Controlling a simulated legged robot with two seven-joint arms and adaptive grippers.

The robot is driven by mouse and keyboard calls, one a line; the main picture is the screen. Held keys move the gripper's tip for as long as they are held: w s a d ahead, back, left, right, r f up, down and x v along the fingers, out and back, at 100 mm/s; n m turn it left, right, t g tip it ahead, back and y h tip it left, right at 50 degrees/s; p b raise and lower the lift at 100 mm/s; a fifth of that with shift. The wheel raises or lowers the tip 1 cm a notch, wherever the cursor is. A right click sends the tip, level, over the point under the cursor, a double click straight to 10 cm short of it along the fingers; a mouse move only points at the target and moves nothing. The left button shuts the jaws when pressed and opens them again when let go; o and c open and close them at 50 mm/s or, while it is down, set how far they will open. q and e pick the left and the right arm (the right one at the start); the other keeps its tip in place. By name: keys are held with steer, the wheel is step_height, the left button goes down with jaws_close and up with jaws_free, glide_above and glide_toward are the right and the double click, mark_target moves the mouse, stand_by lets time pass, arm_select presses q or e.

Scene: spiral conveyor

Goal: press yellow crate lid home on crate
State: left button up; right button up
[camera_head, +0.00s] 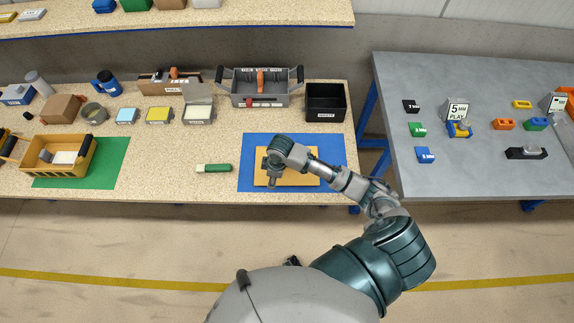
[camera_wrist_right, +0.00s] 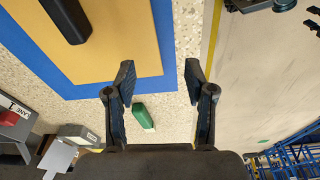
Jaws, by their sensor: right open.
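The yellow crate (camera_head: 45,168) stands open on a green mat at the left of the bench, with a grey item and a white item inside. The flat yellow lid (camera_head: 300,179) lies on a blue mat at the right of the bench. In the right wrist view the lid (camera_wrist_right: 115,45) carries a dark bar handle (camera_wrist_right: 66,18). My right gripper (camera_head: 270,180) is above the lid's left part in the head view. In the right wrist view my right gripper (camera_wrist_right: 160,78) is open, with nothing between its fingers. My arm hides part of the lid. My left gripper is not in view.
A green-and-white tool (camera_head: 214,168) lies between the mats. A grey toolbox (camera_head: 260,88), a black bin (camera_head: 325,102), mugs and small boxes line the back of the bench. A grey table (camera_head: 470,180) stands to the right. Bench between the mats is mostly clear.

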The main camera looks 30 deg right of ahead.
steer(key=w+d+r+n+g+h, duration=0.1)
steer(key=w+d+r, duration=0.5)
steer(key=d+r, duration=0.45)
steer(key=f, duration=0.7)
steer(key=a+f+b, duration=0.1)
steer(key=f, duration=0.2)
steer(key=shift+s+f, duration=0.15)
steer(key=shift+f, duration=0.45)
step_height(320, 180, down, 5)
steer(key=shift+a+r, duration=0.15)
steer(key=shift+r, duration=0.05)
steer(key=shift+f, duration=0.3)
steer(key=c, duration=0.9)
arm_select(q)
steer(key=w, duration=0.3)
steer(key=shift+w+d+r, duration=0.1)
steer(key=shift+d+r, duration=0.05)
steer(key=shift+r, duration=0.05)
arm_select(e)
jaws_close()
